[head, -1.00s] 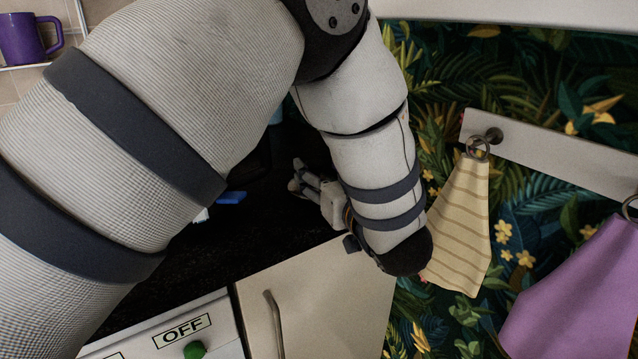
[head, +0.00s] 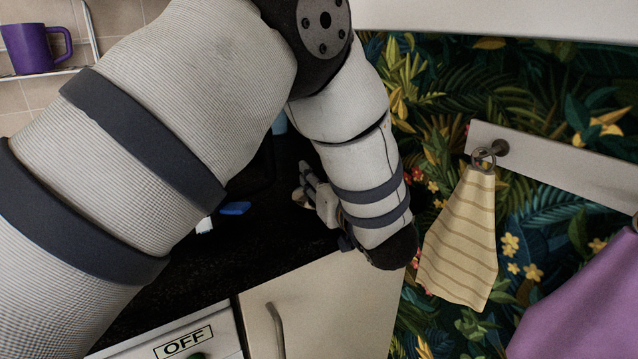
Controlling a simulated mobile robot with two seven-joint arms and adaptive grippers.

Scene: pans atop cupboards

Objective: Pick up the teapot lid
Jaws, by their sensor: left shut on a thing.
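My left gripper (head: 303,184) is over the dark counter (head: 255,258), small in the middle of the head view. It is shut on a small pale thing (head: 299,198), mostly covered by the fingers, which I take to be the teapot lid. Whether it touches the counter I cannot tell. The teapot cannot be made out; my large left arm hides much of the counter. My right gripper is not in view.
A blue item (head: 235,208) lies on the counter left of the gripper. A cupboard door (head: 325,305) with a handle is below. A striped towel (head: 462,240) and a purple towel (head: 580,300) hang at right. A purple mug (head: 30,48) stands on a shelf.

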